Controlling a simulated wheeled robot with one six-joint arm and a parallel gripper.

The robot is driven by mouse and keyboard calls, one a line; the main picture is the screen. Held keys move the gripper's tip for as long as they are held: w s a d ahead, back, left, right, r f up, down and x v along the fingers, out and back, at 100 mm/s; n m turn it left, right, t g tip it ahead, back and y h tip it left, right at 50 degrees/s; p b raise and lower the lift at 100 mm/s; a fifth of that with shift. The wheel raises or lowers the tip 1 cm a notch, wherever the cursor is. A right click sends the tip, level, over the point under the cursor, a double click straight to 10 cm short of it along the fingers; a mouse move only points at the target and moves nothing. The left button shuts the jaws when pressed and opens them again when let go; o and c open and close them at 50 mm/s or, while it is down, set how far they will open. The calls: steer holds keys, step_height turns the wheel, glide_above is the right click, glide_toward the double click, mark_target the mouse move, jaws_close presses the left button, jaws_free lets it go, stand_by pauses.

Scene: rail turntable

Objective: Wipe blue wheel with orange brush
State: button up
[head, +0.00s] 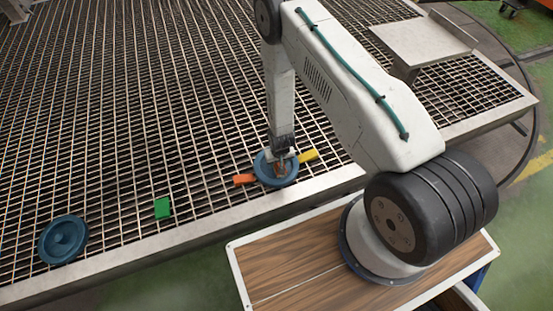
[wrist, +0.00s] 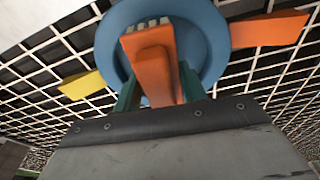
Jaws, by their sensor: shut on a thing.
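My gripper (head: 282,165) is at the blue wheel (head: 263,171) near the front edge of the grating. In the wrist view, the green fingers of my gripper (wrist: 158,92) are shut on the orange brush (wrist: 156,62), whose pale bristles point to the top of the picture. The brush overlaps the blue wheel (wrist: 208,42), hiding its middle; I cannot tell whether the bristles touch it. A second blue wheel (head: 63,240) lies apart at the far left of the head view.
An orange block (head: 243,179) and a yellow block (head: 308,156) lie on either side of the nearer wheel. A green block (head: 162,208) lies between the two wheels. The metal grating (head: 130,110) is mostly bare. A grey metal plate (head: 420,42) stands at the upper right.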

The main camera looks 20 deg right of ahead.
steer(key=shift+w, duration=2.45)
steer(key=shift+s+r, duration=0.1)
steer(key=shift+s, duration=2.4)
steer(key=shift+r, duration=0.1)
steer(key=shift+r, duration=3.9)
